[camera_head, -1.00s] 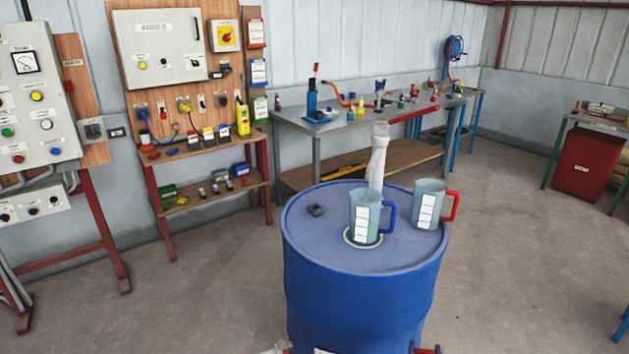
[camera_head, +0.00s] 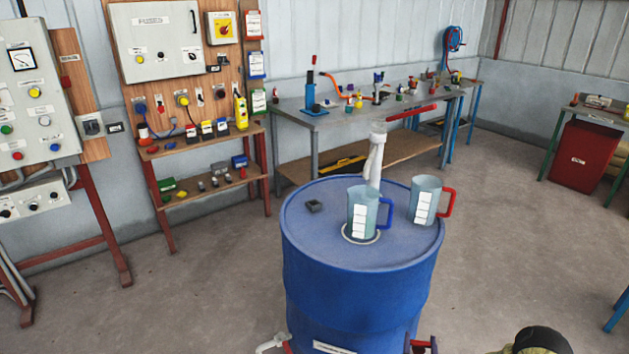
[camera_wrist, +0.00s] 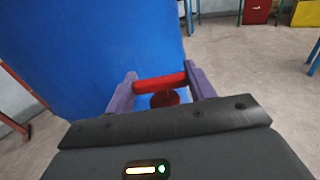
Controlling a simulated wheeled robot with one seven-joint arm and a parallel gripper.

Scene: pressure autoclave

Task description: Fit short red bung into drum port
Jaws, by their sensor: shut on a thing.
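My gripper (camera_wrist: 160,77) is shut on the short red bung (camera_wrist: 160,82), whose wide red bar spans between the two purple fingers. A rounder, darker red part shows just below the bar; I cannot tell whether it is part of the bung. The blue drum (camera_head: 358,285) stands upright in the head view. It also fills the upper left of the wrist view (camera_wrist: 100,45), beyond the fingers.
A white tap (camera_head: 271,342) sticks out low on the drum's left. A cluttered bench (camera_head: 340,115) stands behind.

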